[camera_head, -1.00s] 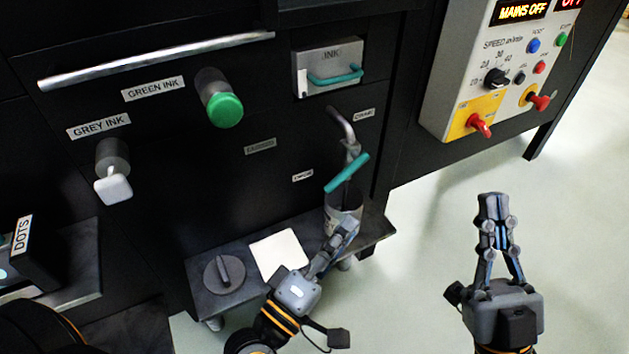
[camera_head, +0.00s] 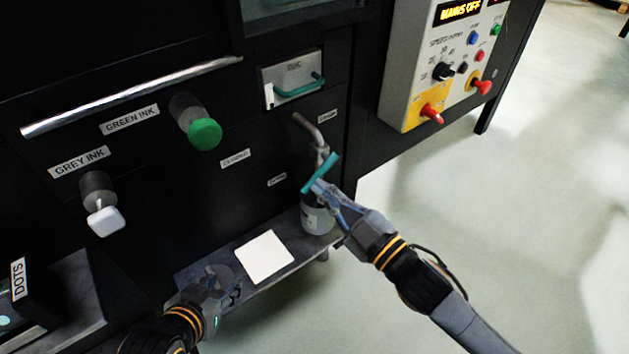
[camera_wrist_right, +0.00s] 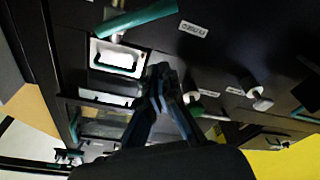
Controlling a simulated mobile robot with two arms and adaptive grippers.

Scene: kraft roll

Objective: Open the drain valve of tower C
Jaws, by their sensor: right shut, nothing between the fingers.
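The drain valve has a bent metal pipe (camera_head: 309,130) and a teal bar handle (camera_head: 327,166), set at a slant on the dark machine front. The handle also shows at the upper left of the right wrist view (camera_wrist_right: 140,18). A grey can (camera_head: 316,221) stands below it on the low shelf. My right gripper (camera_head: 318,187) is shut and empty, its tips at the handle's lower part in the head view; I cannot tell whether they touch. My left gripper (camera_head: 222,280) is low over the shelf's left end, its fingers unclear, hiding the knobbed disc there.
A white sheet (camera_head: 264,257) lies on the shelf (camera_head: 290,259). Green (camera_head: 204,134) and white (camera_head: 105,220) ink knobs stick out at left. A teal-handled INK plate (camera_head: 292,78) is above the valve. The control box (camera_head: 408,98) reads MAINS OFF. Floor at right is clear.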

